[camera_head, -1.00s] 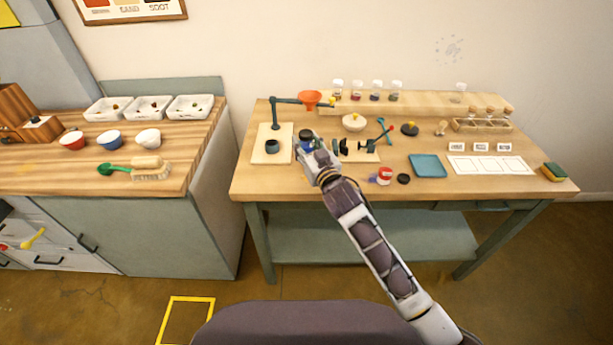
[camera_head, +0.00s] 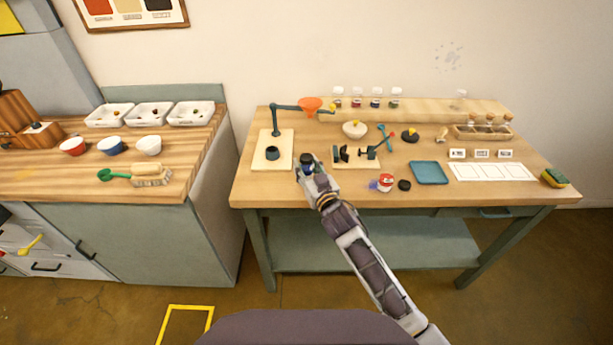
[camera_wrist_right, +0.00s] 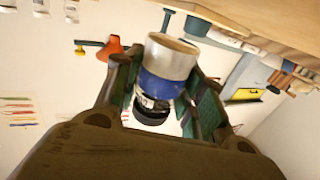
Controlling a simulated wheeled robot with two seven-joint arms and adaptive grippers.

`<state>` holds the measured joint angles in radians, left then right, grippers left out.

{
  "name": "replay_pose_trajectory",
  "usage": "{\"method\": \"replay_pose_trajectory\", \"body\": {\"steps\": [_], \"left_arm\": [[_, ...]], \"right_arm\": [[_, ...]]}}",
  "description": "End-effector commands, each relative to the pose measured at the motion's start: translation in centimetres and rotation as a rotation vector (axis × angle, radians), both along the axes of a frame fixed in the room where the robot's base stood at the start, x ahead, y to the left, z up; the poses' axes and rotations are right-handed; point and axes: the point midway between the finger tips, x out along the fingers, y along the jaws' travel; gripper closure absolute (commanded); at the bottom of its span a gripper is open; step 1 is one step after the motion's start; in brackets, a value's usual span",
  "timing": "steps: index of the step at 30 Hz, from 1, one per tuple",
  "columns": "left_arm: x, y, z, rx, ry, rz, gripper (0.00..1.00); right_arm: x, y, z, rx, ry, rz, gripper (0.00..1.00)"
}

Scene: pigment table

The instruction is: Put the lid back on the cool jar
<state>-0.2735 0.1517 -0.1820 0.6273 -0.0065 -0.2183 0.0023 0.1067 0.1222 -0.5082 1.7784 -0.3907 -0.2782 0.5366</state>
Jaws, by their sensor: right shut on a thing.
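My right gripper (camera_head: 306,170) is shut on a jar with a blue band (camera_wrist_right: 163,88), at the front left part of the work table. A dark top (camera_head: 306,158) shows on the jar in the head view. In the right wrist view, a black ribbed cap-like piece (camera_wrist_right: 152,113) is at that same end, and the pale base points toward the table edge. I cannot tell how firmly the cap sits. A loose black lid (camera_head: 404,185) lies flat on the table beside a red-and-white jar (camera_head: 385,182). My left gripper is not in view.
A board with a dark cup (camera_head: 272,153) and a stand with an orange funnel (camera_head: 310,105) are left of the gripper. A small board with black fixtures (camera_head: 343,154) is close on its right. A blue tray (camera_head: 429,173) lies farther right. The table's front edge is near.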

Motion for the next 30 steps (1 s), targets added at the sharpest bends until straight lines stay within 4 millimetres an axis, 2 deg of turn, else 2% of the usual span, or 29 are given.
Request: {"method": "replay_pose_trajectory", "body": {"steps": [9,14,26,27,30], "left_arm": [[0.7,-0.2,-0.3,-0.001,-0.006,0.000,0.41],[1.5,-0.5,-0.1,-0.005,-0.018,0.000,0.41],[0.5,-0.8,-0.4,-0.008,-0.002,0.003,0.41],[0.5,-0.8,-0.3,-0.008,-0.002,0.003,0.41],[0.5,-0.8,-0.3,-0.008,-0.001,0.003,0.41]], "right_arm": [[0.0,0.0,-3.2,-0.001,0.002,0.000,1.00],[0.0,0.0,-3.4,0.000,0.000,0.000,1.00],[0.0,0.0,-3.7,0.000,0.001,0.000,1.00],[0.0,0.0,-3.7,-0.002,0.001,0.000,0.56],[0.0,0.0,-3.7,-0.001,0.002,0.000,0.44]]}}
